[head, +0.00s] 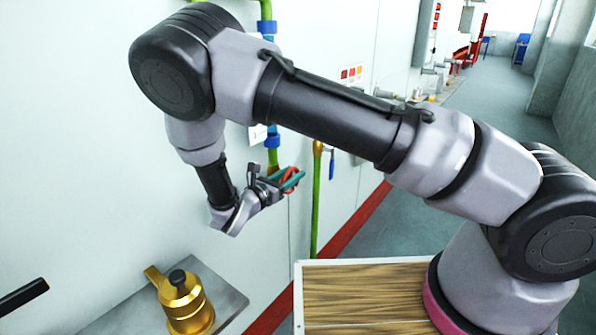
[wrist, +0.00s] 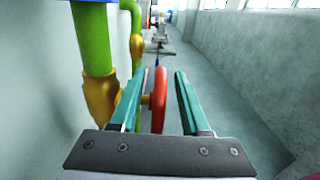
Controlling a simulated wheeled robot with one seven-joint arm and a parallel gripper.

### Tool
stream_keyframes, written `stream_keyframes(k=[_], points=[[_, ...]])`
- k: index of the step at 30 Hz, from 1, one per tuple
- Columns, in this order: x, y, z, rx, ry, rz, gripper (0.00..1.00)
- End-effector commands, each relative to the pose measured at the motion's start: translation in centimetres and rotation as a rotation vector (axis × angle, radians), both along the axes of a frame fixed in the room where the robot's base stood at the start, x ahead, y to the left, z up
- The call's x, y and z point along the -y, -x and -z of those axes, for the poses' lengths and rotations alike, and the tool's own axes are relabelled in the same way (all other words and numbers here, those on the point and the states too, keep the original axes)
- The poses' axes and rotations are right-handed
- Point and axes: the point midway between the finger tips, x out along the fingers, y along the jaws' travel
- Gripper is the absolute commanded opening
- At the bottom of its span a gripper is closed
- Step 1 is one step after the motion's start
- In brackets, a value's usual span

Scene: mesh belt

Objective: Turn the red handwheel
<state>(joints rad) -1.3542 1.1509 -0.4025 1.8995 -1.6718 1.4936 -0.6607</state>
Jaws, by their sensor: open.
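The red handwheel (wrist: 160,99) shows edge-on in the wrist view, on a brass valve (wrist: 100,97) set in a green pipe. My gripper (wrist: 156,82) is open, with one teal finger on each side of the wheel's rim. The left finger lies in front of the valve stem and partly hides it. I cannot tell whether either finger touches the wheel. In the head view the red handwheel (head: 291,179) is partly hidden behind the fingers of my gripper (head: 291,180).
Green pipes with blue fittings (head: 272,138) run up the white wall. A blue lever (head: 331,165) sits on a second pipe to the right. A gold kettle-like vessel (head: 186,302) stands on a grey shelf (head: 228,297) at lower left. The floor (head: 400,235) at right is clear.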

Motion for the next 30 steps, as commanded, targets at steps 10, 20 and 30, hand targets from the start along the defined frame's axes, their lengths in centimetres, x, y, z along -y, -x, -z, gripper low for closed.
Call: stream_keyframes(k=[10,20,30], points=[[1.8,-2.2,0.0,-0.001,-0.001,0.001,0.46],[1.8,-2.3,0.0,-0.001,-0.001,0.0,0.04],[1.9,-2.5,0.1,-0.06,-0.05,0.003,0.0]])
